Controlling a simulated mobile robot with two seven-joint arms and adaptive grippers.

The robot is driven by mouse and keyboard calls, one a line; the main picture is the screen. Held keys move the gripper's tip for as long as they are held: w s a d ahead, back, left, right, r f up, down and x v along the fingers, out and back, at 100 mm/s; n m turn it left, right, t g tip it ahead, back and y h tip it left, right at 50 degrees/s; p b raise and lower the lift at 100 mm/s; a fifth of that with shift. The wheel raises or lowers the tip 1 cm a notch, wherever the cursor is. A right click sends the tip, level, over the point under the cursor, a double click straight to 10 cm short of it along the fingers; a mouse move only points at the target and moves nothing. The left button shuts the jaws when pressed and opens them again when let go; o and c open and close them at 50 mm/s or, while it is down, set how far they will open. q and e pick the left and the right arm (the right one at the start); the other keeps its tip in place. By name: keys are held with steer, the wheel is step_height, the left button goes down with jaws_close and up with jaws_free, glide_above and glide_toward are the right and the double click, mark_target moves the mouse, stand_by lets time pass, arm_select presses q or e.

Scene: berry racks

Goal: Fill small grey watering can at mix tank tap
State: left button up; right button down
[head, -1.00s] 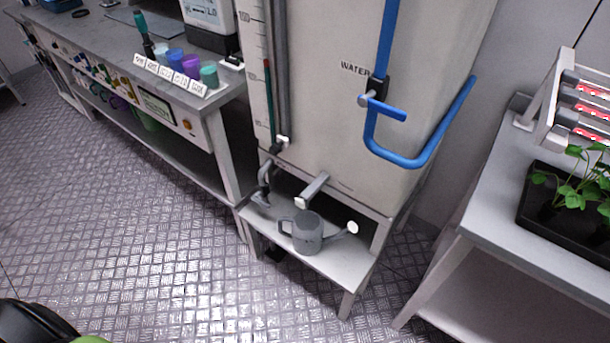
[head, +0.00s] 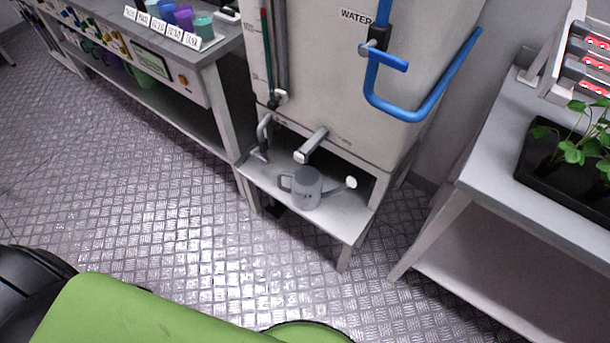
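The small grey watering can (head: 306,189) stands upright on the low shelf (head: 336,218) under the big water tank (head: 330,85). Its handle is on the left and its spout, with a pale rose, points right. A grey tap with a square-ended bar (head: 311,146) sticks out of the tank front just above the can. A thinner curved metal outlet (head: 263,138) hangs to the left of it. I cannot tell whether water is in the can; none is seen flowing. Neither of my grippers is in view.
A bench (head: 216,45) with coloured cups and label cards is at the left. A grey table (head: 490,150) with a black plant tray (head: 537,170) is at the right. Blue pipework (head: 400,110) fronts the tank. The metal floor before the shelf is clear.

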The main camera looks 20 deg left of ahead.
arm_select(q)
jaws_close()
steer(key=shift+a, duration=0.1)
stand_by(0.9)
